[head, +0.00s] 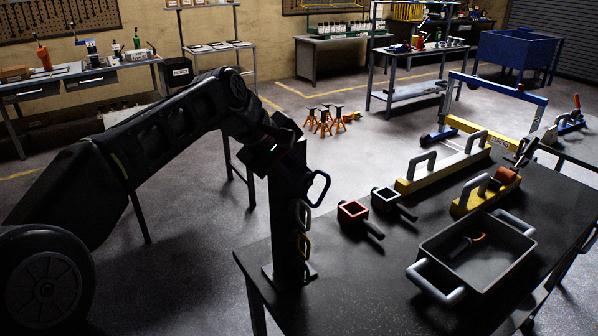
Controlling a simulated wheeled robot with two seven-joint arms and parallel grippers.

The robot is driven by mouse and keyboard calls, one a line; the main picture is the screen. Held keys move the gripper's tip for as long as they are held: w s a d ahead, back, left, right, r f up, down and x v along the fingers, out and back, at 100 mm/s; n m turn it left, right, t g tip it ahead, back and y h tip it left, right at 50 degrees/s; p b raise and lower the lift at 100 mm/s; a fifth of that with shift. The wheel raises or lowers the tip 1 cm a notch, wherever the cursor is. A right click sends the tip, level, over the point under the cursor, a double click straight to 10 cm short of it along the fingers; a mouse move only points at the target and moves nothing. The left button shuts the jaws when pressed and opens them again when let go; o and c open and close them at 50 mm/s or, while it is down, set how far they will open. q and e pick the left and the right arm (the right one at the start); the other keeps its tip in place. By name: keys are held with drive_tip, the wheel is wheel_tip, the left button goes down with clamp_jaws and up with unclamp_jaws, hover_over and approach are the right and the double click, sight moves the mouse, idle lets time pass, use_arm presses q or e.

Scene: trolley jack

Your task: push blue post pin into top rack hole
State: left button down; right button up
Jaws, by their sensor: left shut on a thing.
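A blue pin with a loop handle (319,190) is at the upper part of a dark upright rack post (286,235) on the near left corner of the dark table. My left gripper (305,184) is at the upper part of the post, shut on the blue pin. The pin's shaft and the top hole are hidden, so I cannot tell how deep the pin sits. My right gripper is not in view.
A red square collar (353,211) and a grey one (384,198) with dark handles lie right of the post. A grey tray (428,246) with an orange-handled item stands further right. Yellow blocks with grey handles (448,166) are behind.

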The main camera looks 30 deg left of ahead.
use_arm(q)
drive_tip(key=shift+w+a+r+p, duration=0.1)
drive_tip(key=shift+w+a+p, duration=0.2)
drive_tip(key=shift+a, duration=0.2)
drive_tip(key=shift+w+a+p, duration=0.25)
drive_tip(key=shift+a+p, duration=0.05)
drive_tip(key=shift+a, duration=0.2)
drive_tip(key=c, duration=1.4)
unclamp_jaws()
drive_tip(key=shift+o, duration=0.7)
drive_tip(key=v, duration=0.7)
drive_tip(key=shift+s+r+b, duration=0.2)
drive_tip(key=shift+r+b, duration=0.1)
drive_tip(key=shift+b, duration=0.05)
drive_tip(key=shift+c, duration=0.3)
